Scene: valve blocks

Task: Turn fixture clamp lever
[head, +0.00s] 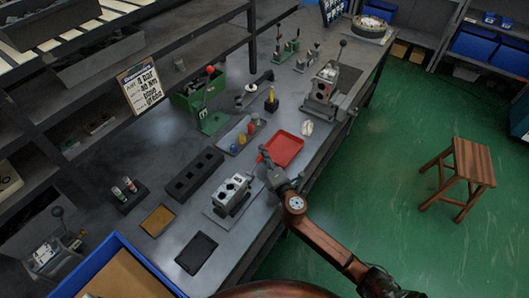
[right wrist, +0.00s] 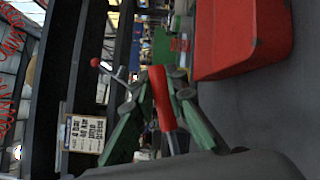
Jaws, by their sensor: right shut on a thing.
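The clamp lever shows in the right wrist view as a red grip (right wrist: 160,97) on a short grey metal shaft. My right gripper (right wrist: 155,102) has its two fingers on either side of this grip and is shut on it. In the head view my right gripper (head: 267,163) is at the bench, just behind and right of the grey valve block (head: 232,192). The block sits on a flat grey fixture plate (head: 217,216). A small bit of red (head: 259,159) shows at the fingertips. The wrist hides the lever's pivot. My left gripper is not in view.
A red tray (head: 283,150) lies close beyond my right gripper. A parts tray (head: 240,135) and a dark slotted block (head: 194,175) are to its left. A green press (head: 211,121) stands further back. A wooden stool (head: 459,170) is on the open green floor.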

